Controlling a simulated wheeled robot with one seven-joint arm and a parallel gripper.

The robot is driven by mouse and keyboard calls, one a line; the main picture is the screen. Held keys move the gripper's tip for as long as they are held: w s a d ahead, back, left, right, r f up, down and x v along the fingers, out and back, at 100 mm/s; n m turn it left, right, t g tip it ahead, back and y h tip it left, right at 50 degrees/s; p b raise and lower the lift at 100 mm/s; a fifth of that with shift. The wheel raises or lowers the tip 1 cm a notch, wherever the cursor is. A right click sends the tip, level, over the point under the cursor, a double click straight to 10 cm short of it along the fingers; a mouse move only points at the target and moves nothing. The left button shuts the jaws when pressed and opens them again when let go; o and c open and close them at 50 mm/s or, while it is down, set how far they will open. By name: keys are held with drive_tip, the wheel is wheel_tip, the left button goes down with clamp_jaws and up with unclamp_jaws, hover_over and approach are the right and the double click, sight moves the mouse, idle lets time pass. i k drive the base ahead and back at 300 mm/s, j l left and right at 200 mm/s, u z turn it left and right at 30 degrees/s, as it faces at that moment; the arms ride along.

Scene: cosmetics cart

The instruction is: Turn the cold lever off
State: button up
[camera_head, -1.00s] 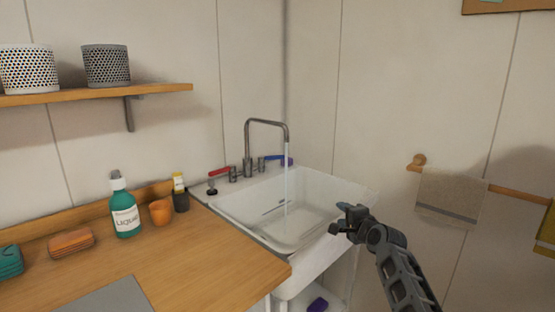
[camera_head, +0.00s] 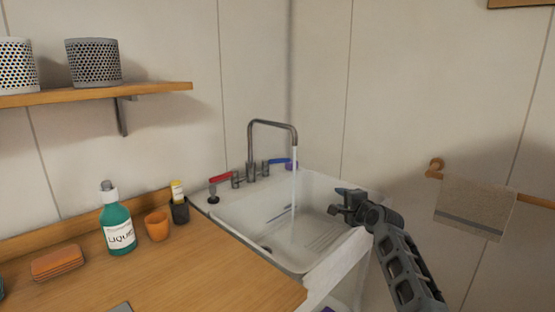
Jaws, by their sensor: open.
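The cold lever (camera_head: 279,161) is the blue handle on the right side of the grey tap (camera_head: 251,150), at the back of the white sink (camera_head: 225,222). The red lever (camera_head: 220,176) is on the tap's left side. A stream of water (camera_head: 295,180) falls from the spout into the basin. My gripper (camera_head: 337,200) is open and empty over the sink's right side. It is to the right of and nearer than the cold lever, apart from it. Its jaws point left.
A wooden counter (camera_head: 190,270) left of the sink holds a green soap bottle (camera_head: 117,222), an orange cup (camera_head: 157,226), a dark holder (camera_head: 180,211) and orange sponges (camera_head: 57,261). A towel (camera_head: 474,207) hangs on the right wall. A shelf (camera_head: 160,88) is at upper left.

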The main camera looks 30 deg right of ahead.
sight(265, 162)
drive_tip(key=i, duration=1.2)
